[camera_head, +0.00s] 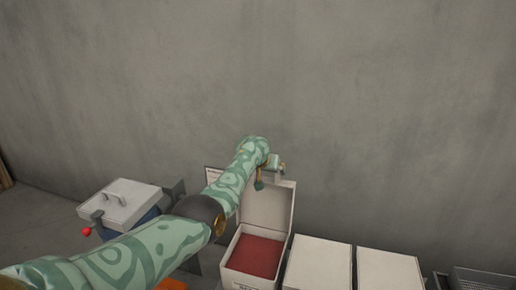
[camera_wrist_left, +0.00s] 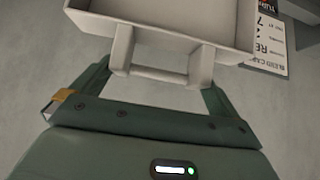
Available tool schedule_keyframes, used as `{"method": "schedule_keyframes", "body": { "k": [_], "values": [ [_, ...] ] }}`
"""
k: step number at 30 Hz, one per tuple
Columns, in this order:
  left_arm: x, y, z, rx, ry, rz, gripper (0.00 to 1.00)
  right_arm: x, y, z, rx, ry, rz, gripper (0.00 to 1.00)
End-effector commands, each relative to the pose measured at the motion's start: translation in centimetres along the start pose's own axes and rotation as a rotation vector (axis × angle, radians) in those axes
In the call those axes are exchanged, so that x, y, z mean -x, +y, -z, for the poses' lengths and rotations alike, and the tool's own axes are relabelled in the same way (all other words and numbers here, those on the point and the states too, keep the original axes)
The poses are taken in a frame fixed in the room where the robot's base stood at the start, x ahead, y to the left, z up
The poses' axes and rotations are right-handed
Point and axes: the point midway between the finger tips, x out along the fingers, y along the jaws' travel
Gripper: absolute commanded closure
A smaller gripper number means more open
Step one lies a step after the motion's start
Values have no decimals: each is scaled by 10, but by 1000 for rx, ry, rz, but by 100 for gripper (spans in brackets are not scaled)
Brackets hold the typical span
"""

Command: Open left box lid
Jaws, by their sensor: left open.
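The left box (camera_head: 233,262) is a white box at the lower middle of the head view, with dark red contents (camera_head: 256,255). Its lid (camera_head: 268,207) stands up at the back, inner side facing me. My left gripper (camera_head: 271,172) is at the upper edge of this lid, partly behind my own wrist. In the left wrist view, the pale lid (camera_wrist_left: 165,22) fills the top, and its handle (camera_wrist_left: 148,73) lies between the spread fingers of my left gripper (camera_wrist_left: 155,80). The fingers are open, with gaps beside the handle. My right gripper is out of view.
Two white boxes with closed lids (camera_head: 318,264) (camera_head: 388,270) stand to the right. A dark wire basket (camera_head: 480,280) is at the far right. A grey lidded container (camera_head: 122,203) with a red knob (camera_head: 87,231) is at the left. A concrete wall (camera_head: 330,100) stands behind.

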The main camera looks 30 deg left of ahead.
Motion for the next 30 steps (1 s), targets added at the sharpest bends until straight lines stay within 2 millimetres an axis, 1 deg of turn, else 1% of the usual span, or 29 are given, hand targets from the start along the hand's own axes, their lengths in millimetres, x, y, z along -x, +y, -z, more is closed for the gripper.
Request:
{"method": "schedule_keyframes", "body": {
  "k": [1, 2, 6, 8, 11, 18, 21, 24, 30],
  "values": [
    [15, 0, 6, 0, -1, 1, 0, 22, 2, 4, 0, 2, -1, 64],
    [18, 1, 6, 1, 3, -1, 0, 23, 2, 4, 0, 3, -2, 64],
    [39, 0, 3, 0, 1, 0, 0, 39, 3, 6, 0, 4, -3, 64],
    [49, 2, 3, 0, 3, -3, 0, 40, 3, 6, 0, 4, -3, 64],
    [68, 1, 2, 1, 3, -2, 0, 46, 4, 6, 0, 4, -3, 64],
    [115, 1, 1, 2, 4, -2, 0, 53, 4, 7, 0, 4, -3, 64],
    [129, 1, 2, 1, 5, -2, 0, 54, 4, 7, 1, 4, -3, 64],
    [138, 0, 2, 2, 4, -1, 0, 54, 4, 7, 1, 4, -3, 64],
    [142, 0, 1, 1, 3, 0, 0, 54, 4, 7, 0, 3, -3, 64]
  ]
}}
